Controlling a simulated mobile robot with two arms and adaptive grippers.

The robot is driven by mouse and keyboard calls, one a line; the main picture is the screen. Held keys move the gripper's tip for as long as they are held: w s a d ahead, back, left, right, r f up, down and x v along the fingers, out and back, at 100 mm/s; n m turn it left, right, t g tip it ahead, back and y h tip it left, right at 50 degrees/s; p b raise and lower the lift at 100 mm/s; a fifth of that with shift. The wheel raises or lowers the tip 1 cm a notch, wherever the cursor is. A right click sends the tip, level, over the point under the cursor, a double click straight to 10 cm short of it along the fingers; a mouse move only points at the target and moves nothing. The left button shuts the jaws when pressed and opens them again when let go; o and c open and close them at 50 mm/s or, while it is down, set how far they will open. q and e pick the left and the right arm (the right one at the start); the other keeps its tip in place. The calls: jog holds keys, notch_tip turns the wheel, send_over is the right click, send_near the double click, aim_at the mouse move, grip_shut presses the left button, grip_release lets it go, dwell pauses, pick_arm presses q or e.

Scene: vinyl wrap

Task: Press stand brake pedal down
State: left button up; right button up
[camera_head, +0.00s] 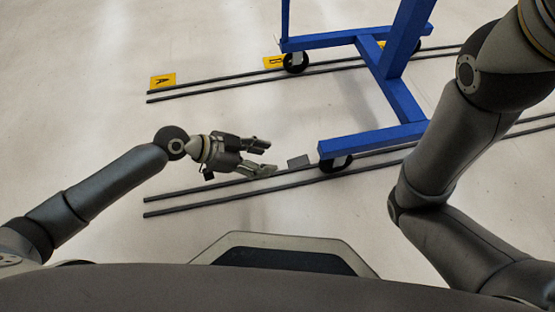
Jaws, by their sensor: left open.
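The blue stand (398,98) is a metal frame on black caster wheels, in the upper right of the head view. A small grey pedal (299,161) juts out to the left of the near caster (336,164). My left gripper (272,158) is open and empty, just left of the pedal with a small gap in the picture. Its fingers point right, toward the pedal. I cannot tell its height above the pedal. My right arm comes in from the right, and its gripper is out of frame.
Two pairs of dark floor rails (190,206) run under the stand. Yellow markers (162,81) lie by the far rails. The far caster (295,62) also stands by the far rails. The pale floor to the left is clear.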

pick_arm(q)
jog(key=v, duration=0.3)
jog(key=shift+s+a+r, duration=0.1)
dwell(0.4)
